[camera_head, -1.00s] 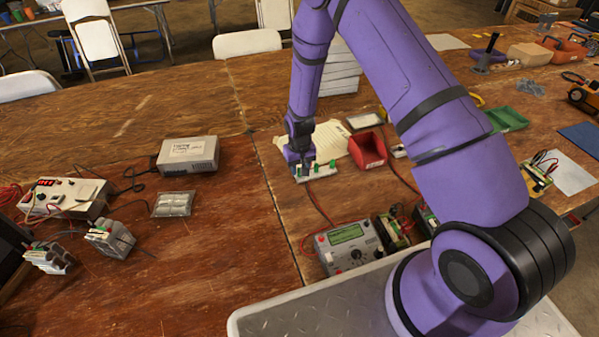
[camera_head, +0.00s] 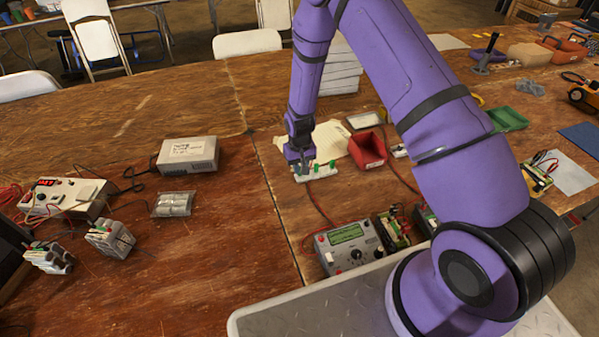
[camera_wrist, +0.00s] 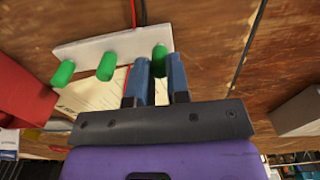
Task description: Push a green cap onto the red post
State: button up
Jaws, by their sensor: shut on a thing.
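A white strip (camera_head: 315,176) lies on the table and carries green caps; it also shows in the wrist view (camera_wrist: 92,45). Two caps, a left one (camera_wrist: 63,73) and a middle one (camera_wrist: 106,66), stand free of my gripper. The third green cap (camera_wrist: 160,58) is at the strip's right end, between my fingertips. My gripper (camera_wrist: 159,66) is shut on this cap, pointing down at the strip in the head view (camera_head: 302,168). I cannot make out a red post; the cap and fingers cover that end of the strip.
A red bin (camera_head: 367,150) stands right of the strip, with a paper sheet (camera_head: 330,138) behind. A grey meter (camera_head: 348,247) is in front, joined by red wires. A grey box (camera_head: 188,155) is to the left. The wood between box and strip is clear.

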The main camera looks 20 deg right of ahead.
jog(key=shift+r, duration=1.5)
